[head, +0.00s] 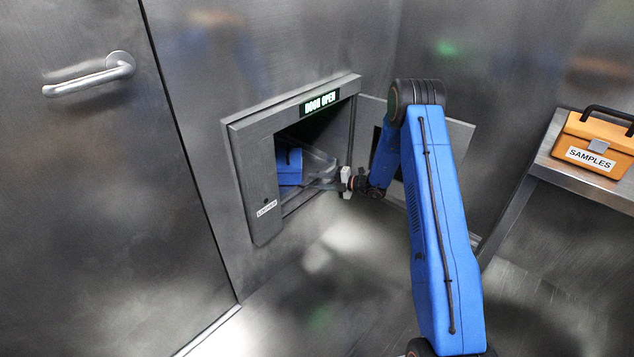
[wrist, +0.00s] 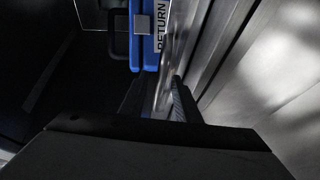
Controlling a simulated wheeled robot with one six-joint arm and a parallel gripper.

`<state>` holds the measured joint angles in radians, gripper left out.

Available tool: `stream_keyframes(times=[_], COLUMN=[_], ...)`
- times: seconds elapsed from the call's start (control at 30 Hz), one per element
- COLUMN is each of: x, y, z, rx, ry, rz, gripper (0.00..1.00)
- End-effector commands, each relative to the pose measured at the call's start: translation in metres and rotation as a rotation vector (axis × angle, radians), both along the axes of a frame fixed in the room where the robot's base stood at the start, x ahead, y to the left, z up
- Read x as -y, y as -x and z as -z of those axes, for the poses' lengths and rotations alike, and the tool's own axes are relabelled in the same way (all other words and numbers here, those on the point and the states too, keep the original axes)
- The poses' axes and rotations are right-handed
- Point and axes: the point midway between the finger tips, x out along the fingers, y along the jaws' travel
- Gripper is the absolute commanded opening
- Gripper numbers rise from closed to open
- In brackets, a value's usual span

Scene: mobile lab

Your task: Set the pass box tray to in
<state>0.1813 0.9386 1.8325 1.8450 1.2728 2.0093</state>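The pass box (head: 240,165) is set in the metal wall, with its display reading "DOOR OPEN" and its door (head: 462,135) swung out to the right. Inside, the metal tray (head: 318,163) carries a blue case (head: 289,166), labelled "RETURN" in the wrist view (wrist: 137,50). My gripper (head: 341,184) is at the opening, by the tray's front edge. In the wrist view my gripper (wrist: 160,100) has one finger on each side of a metal strip at the tray's front (wrist: 165,80). I cannot tell whether the fingers press on it.
A steel table (head: 560,174) on the right holds an orange case (head: 598,143) labelled "SAMPLES". A closed metal door with a lever handle (head: 95,75) is on the left. The floor (head: 310,290) below the pass box is clear.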

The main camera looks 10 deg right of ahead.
Motion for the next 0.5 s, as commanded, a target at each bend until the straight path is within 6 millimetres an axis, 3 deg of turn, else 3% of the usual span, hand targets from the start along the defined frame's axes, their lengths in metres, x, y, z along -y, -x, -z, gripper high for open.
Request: stream_keyframes(times=[0.17,0.3,0.5], x=[0.0002,0.0003,-0.0003], y=[0.0,0.0001,-0.0008], z=[0.0,0.0,0.0002], rx=[0.0,0.0,0.0], ry=[0.0,0.0,0.0], rz=[0.0,0.0,0.0], gripper=[0.29,0.0,0.0])
